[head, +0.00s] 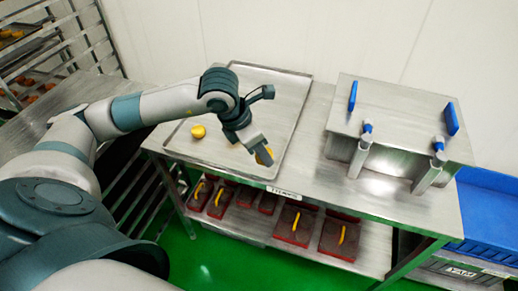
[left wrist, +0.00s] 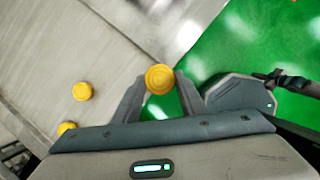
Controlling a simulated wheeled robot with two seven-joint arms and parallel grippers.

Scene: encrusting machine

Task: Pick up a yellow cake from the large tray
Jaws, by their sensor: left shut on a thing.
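The large tray (head: 285,95) is a flat metal tray on the steel table, at the middle of the head view. My left gripper (head: 262,154) is over the tray's front right part, pointing down. It is shut on a yellow cake (head: 266,157), which shows between the two fingertips in the left wrist view (left wrist: 160,77). Another yellow cake (head: 198,131) lies on the tray to the left and also shows in the left wrist view (left wrist: 82,91). A further yellow cake (left wrist: 66,128) is partly hidden behind the gripper body. My right gripper is not in view.
A steel box (head: 400,115) with blue handles stands on the table's right side. Blue crates (head: 490,215) are at the far right. Several red-brown boxes with yellow handles (head: 293,224) sit on the lower shelf. A rack (head: 60,45) with trays stands at the upper left.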

